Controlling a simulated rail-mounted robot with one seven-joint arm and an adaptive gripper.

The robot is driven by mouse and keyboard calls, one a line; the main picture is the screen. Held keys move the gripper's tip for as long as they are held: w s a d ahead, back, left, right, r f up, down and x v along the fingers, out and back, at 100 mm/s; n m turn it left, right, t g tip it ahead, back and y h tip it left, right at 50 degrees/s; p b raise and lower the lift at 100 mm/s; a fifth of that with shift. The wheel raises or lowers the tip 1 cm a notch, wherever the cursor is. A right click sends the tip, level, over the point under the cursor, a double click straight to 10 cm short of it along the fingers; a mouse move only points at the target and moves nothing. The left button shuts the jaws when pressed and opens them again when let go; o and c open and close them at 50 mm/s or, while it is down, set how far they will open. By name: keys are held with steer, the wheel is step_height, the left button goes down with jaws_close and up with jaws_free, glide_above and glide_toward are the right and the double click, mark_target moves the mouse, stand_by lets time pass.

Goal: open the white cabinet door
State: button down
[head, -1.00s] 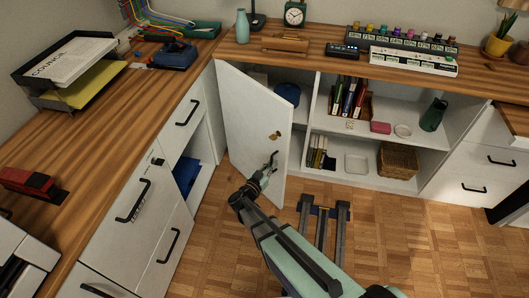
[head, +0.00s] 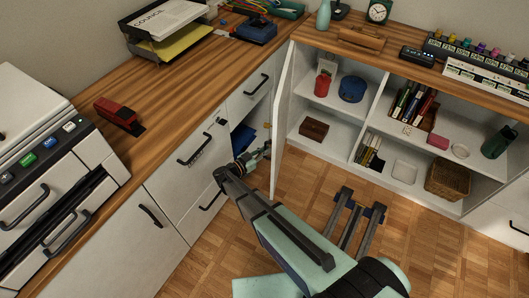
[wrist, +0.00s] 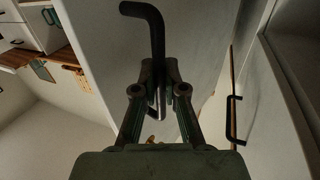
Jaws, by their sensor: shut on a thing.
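The white cabinet door (head: 281,118) stands wide open and shows almost edge-on in the head view. It hangs at the left end of the open cabinet, swung out into the room. My gripper (head: 258,156) is at the left side of the door, low down. In the wrist view the door's face (wrist: 115,35) fills the middle, with its black bar handle (wrist: 152,25). The fingers of my gripper (wrist: 159,78) are shut on this handle. In the head view the handle is hard to make out behind the gripper.
The opened cabinet compartment holds a red can (head: 322,84), a blue bowl (head: 352,89) and a brown box (head: 314,129). The left drawer unit (head: 190,180) with black handles is close to the door and gripper. A wooden worktop (head: 150,100) runs above it.

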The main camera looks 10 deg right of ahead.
steer(key=shift+w+a, duration=0.15)
steer(key=c, duration=1.2)
jaws_free()
steer(key=shift+v, duration=3.75)
